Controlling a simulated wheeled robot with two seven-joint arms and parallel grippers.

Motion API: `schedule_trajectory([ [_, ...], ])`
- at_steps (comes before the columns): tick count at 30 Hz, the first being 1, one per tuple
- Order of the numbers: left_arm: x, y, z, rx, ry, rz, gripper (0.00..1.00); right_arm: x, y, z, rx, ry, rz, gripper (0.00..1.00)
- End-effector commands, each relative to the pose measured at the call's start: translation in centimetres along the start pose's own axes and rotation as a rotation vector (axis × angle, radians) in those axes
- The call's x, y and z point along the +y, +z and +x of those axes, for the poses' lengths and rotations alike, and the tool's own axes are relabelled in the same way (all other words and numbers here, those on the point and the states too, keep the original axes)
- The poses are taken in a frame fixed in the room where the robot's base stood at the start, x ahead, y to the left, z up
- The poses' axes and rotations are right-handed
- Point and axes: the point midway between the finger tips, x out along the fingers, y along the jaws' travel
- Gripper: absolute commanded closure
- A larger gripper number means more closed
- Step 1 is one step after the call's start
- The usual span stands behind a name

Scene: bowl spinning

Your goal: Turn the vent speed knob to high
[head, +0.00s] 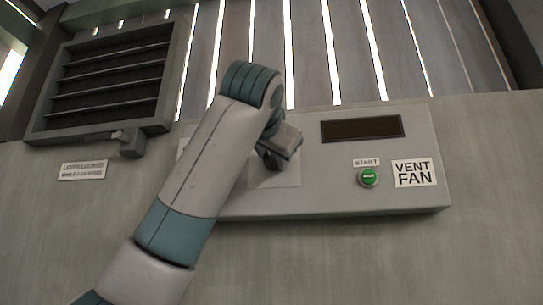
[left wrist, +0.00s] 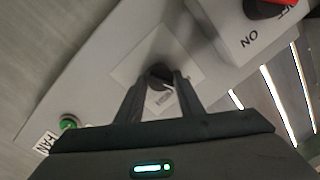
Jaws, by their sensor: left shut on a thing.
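The vent speed knob (left wrist: 160,75) is a dark round knob on a pale square plate on the grey control panel (head: 330,205). My left gripper (left wrist: 161,84) has its two fingers on either side of the knob and is shut on it. In the head view, my left gripper (head: 275,158) is at the panel's left-middle part, and my arm and gripper hide most of the knob. The knob's pointer and speed marks are too small or covered to read. My right gripper is in neither view.
The panel carries a green START button (head: 368,177), a dark display (head: 362,128) and a VENT FAN label (head: 414,172). A box marked ON with a red part (left wrist: 268,8) juts out near my left gripper. A slatted vent (head: 105,80) is at the upper left.

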Motion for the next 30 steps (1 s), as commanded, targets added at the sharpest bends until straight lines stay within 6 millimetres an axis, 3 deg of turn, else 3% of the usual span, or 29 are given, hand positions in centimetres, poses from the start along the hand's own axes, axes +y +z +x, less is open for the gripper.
schedule_trajectory([
  [15, 0.2, 0.6, 0.2, 0.024, -0.013, 0.438, 0.88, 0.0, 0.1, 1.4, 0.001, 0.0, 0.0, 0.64],
  [30, 0.2, 0.6, 0.2, 0.055, -0.025, 0.84, 0.88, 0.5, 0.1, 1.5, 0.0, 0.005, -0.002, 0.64],
])
